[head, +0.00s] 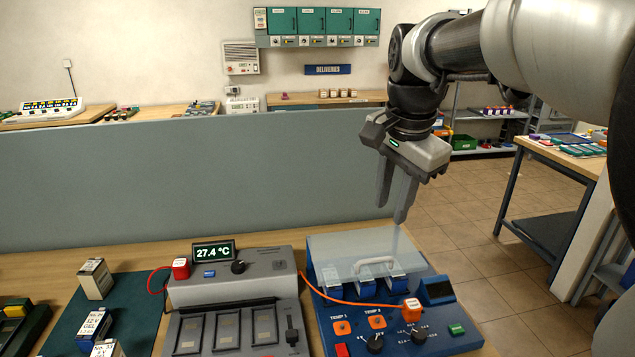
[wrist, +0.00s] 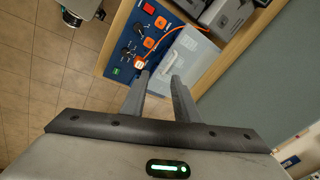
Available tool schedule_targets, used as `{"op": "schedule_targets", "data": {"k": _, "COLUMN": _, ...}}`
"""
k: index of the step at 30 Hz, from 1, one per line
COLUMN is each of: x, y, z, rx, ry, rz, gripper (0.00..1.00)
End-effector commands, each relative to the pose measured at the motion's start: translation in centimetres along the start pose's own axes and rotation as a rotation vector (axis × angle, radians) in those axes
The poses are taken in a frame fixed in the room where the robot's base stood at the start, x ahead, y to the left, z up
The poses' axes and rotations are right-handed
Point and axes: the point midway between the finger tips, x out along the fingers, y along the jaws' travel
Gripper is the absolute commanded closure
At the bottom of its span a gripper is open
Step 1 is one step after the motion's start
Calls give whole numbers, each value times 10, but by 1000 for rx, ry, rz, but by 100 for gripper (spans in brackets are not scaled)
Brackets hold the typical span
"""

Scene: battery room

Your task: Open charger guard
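The blue charger (head: 445,318) stands on the wooden bench at lower right in the head view. Its clear charger guard (head: 340,250) lies down over the bays, with blue battery packs visible beneath it. A pale handle (head: 375,261) sits at the guard's front edge. In the wrist view the guard (wrist: 196,52) is a pale panel beyond the fingers. My gripper (head: 390,211) hangs above the guard, fingers pointing down, apart from the handle. In the wrist view my gripper (wrist: 160,75) shows two separated fingers with nothing between them.
An orange cable (head: 335,298) runs to an orange plug (head: 411,308) on the charger's front. A grey charger (head: 235,275) with a temperature display stands left of it. A grey partition (head: 180,180) rises behind the bench. Small boxes (head: 95,277) stand on a green mat at left.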

Motion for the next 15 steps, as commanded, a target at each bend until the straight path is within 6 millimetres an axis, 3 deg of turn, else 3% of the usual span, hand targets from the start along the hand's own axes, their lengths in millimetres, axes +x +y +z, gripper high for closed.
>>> {"op": "schedule_targets", "data": {"k": 1, "x": 18, "y": -13, "z": -13, "rx": 97, "ry": -20, "rz": 17, "gripper": 72}}
{"op": "schedule_targets", "data": {"k": 6, "x": 45, "y": -41, "z": -38, "rx": 341, "ry": -59, "rz": 49, "gripper": 72}}
{"op": "schedule_targets", "data": {"k": 15, "x": 69, "y": -48, "z": -44, "rx": 427, "ry": -71, "rz": 63, "gripper": 72}}
